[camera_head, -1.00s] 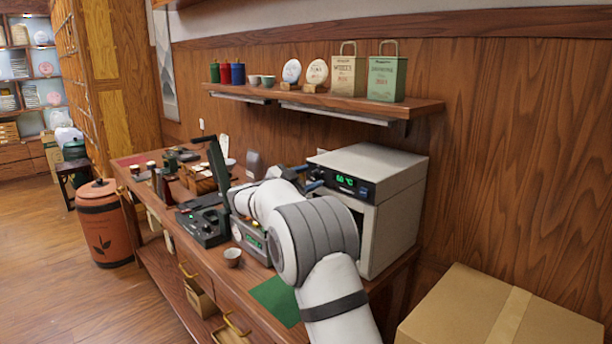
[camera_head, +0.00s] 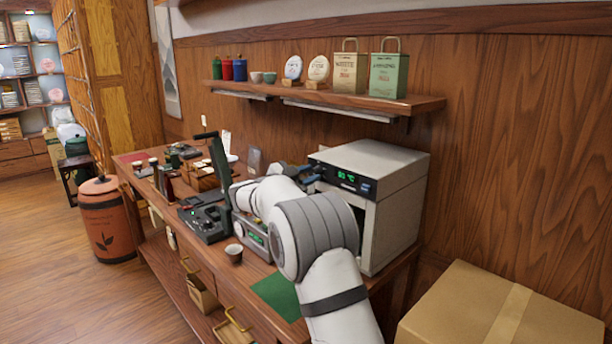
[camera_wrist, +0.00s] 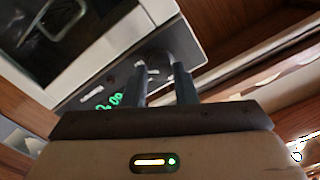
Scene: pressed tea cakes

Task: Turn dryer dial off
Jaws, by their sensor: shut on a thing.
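The dryer (camera_head: 395,165) is a pale metal box at the right end of the counter, with a dark front panel (camera_head: 345,178) and a lit green display. It also shows tilted in the wrist view (camera_wrist: 95,75). The dial (camera_wrist: 155,66) is a dark round knob on the panel, beside the green digits. My gripper (camera_wrist: 165,72) has its two dark fingers on either side of the dial and is shut on it; the fingers partly cover it. In the head view my gripper (camera_head: 312,181) is at the panel's left end, with the dial hidden.
A scale (camera_head: 252,236), a small cup (camera_head: 234,253) and a green mat (camera_head: 278,296) lie left of and below my arm. A shelf (camera_head: 330,102) with bags and tea cakes hangs above. A cardboard box (camera_head: 500,310) stands at the front right.

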